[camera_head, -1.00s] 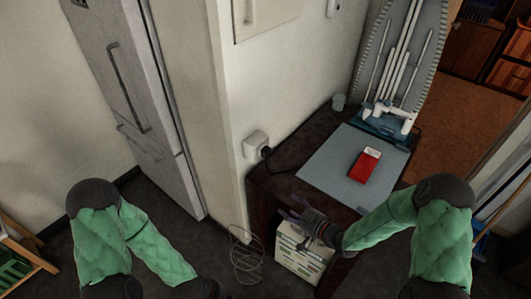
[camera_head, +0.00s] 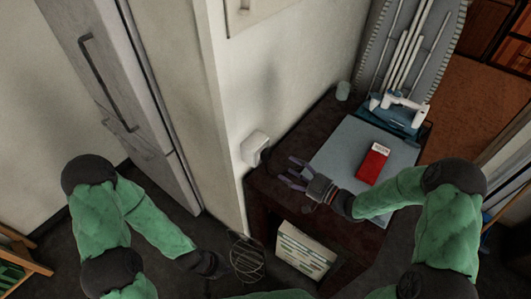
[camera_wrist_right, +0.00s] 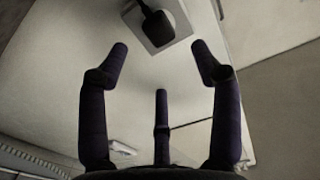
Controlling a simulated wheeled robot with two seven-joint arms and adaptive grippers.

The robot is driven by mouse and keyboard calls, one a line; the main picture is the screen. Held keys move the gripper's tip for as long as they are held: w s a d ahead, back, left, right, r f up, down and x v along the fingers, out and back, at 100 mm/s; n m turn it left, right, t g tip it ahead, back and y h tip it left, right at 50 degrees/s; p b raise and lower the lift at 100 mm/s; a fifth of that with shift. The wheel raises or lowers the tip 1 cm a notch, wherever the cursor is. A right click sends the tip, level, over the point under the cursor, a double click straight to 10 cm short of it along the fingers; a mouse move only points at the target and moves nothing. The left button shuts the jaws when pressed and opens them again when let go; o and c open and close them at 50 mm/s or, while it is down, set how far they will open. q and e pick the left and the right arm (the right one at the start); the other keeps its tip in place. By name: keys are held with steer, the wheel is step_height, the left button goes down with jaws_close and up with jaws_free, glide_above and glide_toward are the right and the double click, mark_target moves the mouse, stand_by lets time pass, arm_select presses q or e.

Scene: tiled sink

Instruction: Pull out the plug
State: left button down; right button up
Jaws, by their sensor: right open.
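The black plug (camera_head: 266,155) sits in a white wall socket (camera_head: 252,147) just above the dark cabinet. In the right wrist view the plug (camera_wrist_right: 156,25) is in its socket (camera_wrist_right: 178,14) at the top centre, beyond the fingertips. My right gripper (camera_head: 288,174) is open and empty, over the near left part of the cabinet, to the right of and slightly below the plug, apart from it. Its spread purple fingers (camera_wrist_right: 160,60) also show in the right wrist view. My left gripper (camera_head: 208,265) is low, near the floor; its fingers are not clear.
An ironing board (camera_head: 425,45) leans behind. A wire stand (camera_head: 246,258) and a white box (camera_head: 304,251) are below.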

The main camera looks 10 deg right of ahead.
mark_target(270, 157)
steer(key=shift+b+x, duration=0.75)
steer(key=shift+x, duration=3.85)
steer(key=shift+d+f, duration=0.1)
steer(key=shift+f, duration=0.05)
jaws_close()
steer(key=shift+o, duration=1.4)
jaws_free()
steer(key=v, duration=1.2)
